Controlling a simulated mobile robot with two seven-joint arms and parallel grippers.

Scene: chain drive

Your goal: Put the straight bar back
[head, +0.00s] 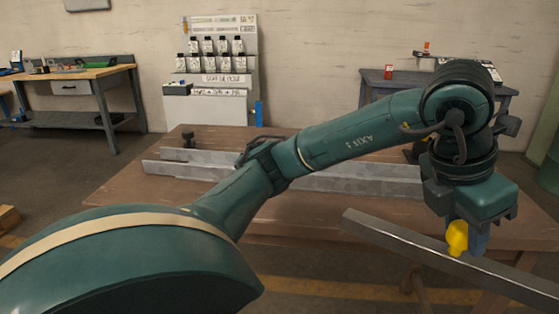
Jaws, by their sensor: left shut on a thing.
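The straight bar (395,236) is a long grey metal bar at the lower right of the head view. It slants down to the right and runs out of the picture at the right edge. My left gripper (467,247) points down at the bar and is shut on it; a yellow finger part and a blue one show. The bar appears held above the front right part of the brown table. My right gripper is not in view.
The brown table (120,192) carries long grey metal rails (370,183), partly hidden by my left arm. A white rack with several bottles (215,62) stands behind. A workbench (90,74) is at the left and a dark side table (375,77) at the back right.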

